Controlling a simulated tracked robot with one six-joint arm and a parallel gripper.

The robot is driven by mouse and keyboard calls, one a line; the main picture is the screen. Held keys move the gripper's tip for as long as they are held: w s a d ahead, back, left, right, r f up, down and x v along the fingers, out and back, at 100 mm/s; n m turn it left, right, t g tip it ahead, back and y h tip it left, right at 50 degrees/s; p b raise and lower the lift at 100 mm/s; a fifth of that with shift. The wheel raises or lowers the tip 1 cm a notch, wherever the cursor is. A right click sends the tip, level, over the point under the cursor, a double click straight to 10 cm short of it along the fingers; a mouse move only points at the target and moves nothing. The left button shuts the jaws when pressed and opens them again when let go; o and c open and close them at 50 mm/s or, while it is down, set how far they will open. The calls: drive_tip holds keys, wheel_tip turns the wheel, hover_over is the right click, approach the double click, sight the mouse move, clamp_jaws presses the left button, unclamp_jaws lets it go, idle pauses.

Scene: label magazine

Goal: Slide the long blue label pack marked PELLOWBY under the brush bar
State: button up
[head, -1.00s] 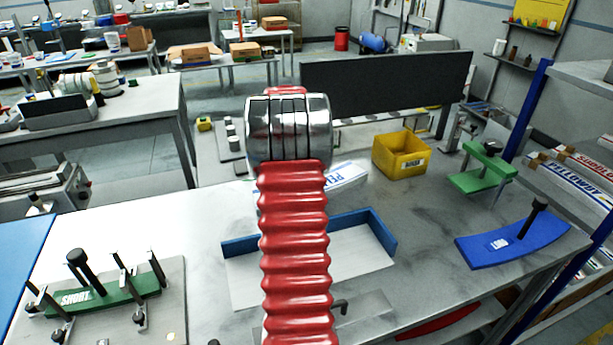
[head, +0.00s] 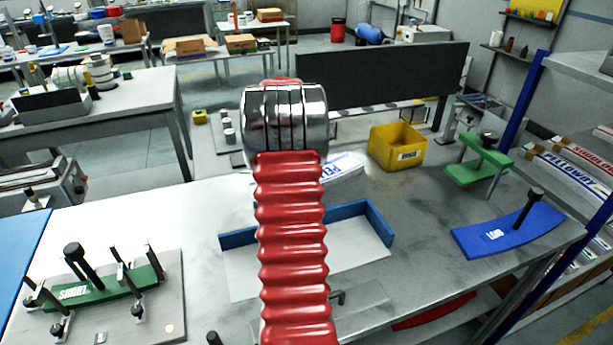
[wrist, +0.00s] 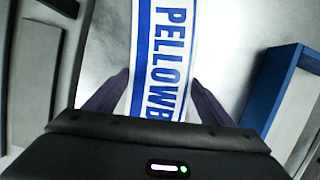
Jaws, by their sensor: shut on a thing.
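The label pack is long and white with blue stripes and blue PELLOWBY lettering. In the wrist view the pack (wrist: 168,50) runs between the fingers of my gripper (wrist: 159,78), which is shut on it. In the head view only the right part of the pack (head: 343,168) shows; my red arm and silver wrist hide the rest and the gripper. A long dark panel (head: 385,75) stands at the back of the bench, behind the pack. It may carry the brush bar, but I cannot tell. Whether the pack touches the bench is unclear.
A blue-edged white tray (head: 375,255) lies in front of the pack. A yellow bin (head: 397,147) and a green stand (head: 480,165) are to the right, with a curved blue plate (head: 490,236) nearer. A shelf at far right holds another PELLOWBY pack (head: 565,172). A SHORT fixture (head: 95,292) is front left.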

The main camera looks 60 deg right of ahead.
drive_tip(key=c, duration=0.5)
drive_tip(key=shift+d, duration=0.1)
